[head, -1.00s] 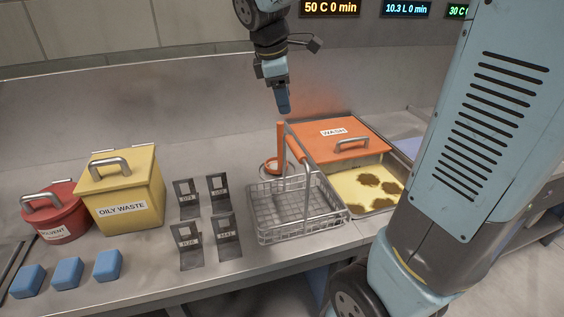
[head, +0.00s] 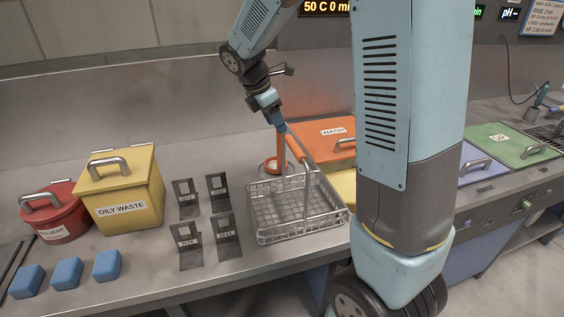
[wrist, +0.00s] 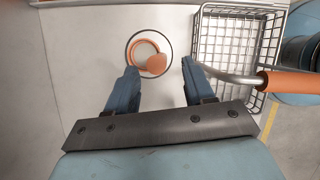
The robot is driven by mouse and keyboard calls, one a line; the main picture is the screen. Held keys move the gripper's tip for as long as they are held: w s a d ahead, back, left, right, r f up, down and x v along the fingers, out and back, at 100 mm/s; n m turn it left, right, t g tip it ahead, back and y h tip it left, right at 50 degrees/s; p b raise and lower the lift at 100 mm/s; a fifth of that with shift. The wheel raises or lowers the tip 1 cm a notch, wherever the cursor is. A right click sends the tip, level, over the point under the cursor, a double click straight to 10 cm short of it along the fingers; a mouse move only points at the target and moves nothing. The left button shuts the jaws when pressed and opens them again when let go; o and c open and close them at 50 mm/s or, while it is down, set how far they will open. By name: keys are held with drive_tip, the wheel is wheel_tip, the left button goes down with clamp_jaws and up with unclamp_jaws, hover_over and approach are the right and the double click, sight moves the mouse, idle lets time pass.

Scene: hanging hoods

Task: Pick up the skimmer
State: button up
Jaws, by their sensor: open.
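The skimmer (head: 281,155) stands upright on the counter, its orange handle up, at a round orange-rimmed base left of the wire basket. In the wrist view, its rounded orange handle end (wrist: 157,64) is seen from above, with the orange ring (wrist: 143,48) beneath inside a thin dark circle. My gripper (head: 283,129) is open and points down just above the handle. In the wrist view the handle end shows between my fingertips (wrist: 160,68). Contact is not visible, and the dark fingers partly cover the handle's top in the head view.
The wire basket (head: 262,229) stands close on the right. Its raised bail with an orange grip (wrist: 292,82) passes near my right fingertip. Metal holders (head: 188,240), an oily waste bin (head: 140,180) and the orange-lidded wash tank (head: 318,155) stand around.

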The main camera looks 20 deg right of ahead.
sight(281, 136)
drive_tip(key=shift+x, duration=3.2)
drive_tip(key=shift+w+a, duration=0.1)
drive_tip(key=shift+w, duration=0.05)
clamp_jaws()
